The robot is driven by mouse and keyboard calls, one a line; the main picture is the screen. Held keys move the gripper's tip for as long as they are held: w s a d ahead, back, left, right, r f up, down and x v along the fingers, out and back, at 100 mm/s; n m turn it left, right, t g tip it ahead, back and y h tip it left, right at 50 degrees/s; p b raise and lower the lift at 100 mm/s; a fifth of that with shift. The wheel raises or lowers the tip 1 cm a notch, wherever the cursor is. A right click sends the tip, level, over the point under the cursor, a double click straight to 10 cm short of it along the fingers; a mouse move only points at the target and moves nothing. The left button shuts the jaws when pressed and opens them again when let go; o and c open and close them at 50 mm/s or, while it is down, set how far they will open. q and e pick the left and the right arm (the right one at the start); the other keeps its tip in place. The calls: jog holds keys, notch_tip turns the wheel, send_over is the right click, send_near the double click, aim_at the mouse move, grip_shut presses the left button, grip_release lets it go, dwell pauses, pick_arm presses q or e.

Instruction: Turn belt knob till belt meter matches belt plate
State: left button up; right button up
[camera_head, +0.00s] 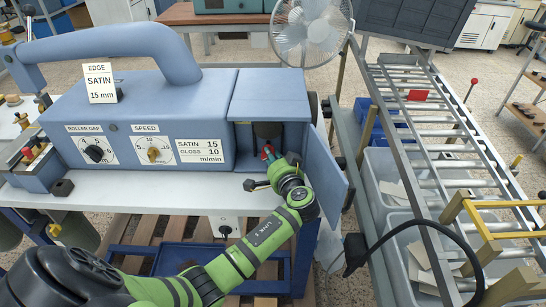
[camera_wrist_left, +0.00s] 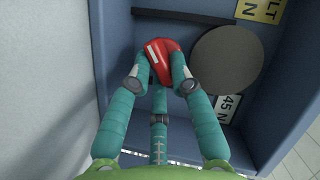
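The belt knob is red with a white line and shows in the left wrist view (camera_wrist_left: 163,60), inside the blue compartment. My left gripper (camera_wrist_left: 160,72) has its teal fingers closed on both sides of it. In the head view the left gripper (camera_head: 271,160) reaches into the open compartment, and a little red of the knob (camera_head: 267,151) shows. A dark round disc (camera_wrist_left: 227,60), which seems to be the belt meter, is right of the knob; I see no readable scale or needle. The belt plate reads "45 N" (camera_wrist_left: 229,105), partly hidden. My right gripper is not in view.
A yellow label ending "LT N" (camera_wrist_left: 258,9) is above the disc. The compartment door (camera_head: 329,180) stands open on the right. The roller gap knob (camera_head: 95,153) and speed knob (camera_head: 153,154) are on the machine front. A roller conveyor (camera_head: 433,133) stands to the right.

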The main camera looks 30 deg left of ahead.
pick_arm(q)
jog(key=o, duration=0.3)
jog(key=shift+s+a+f, duration=0.1)
jog(key=shift+s+f, duration=0.05)
jog(key=shift+f, duration=0.15)
jog(key=shift+r, duration=0.1)
jog(key=shift+r, duration=0.1)
jog(key=shift+s+d, duration=0.15)
jog(key=shift+d, duration=0.25)
jog(key=v, duration=1.1)
jog(key=shift+s+r, duration=0.1)
jog(key=shift+s, duration=0.05)
jog(key=shift+a, duration=0.1)
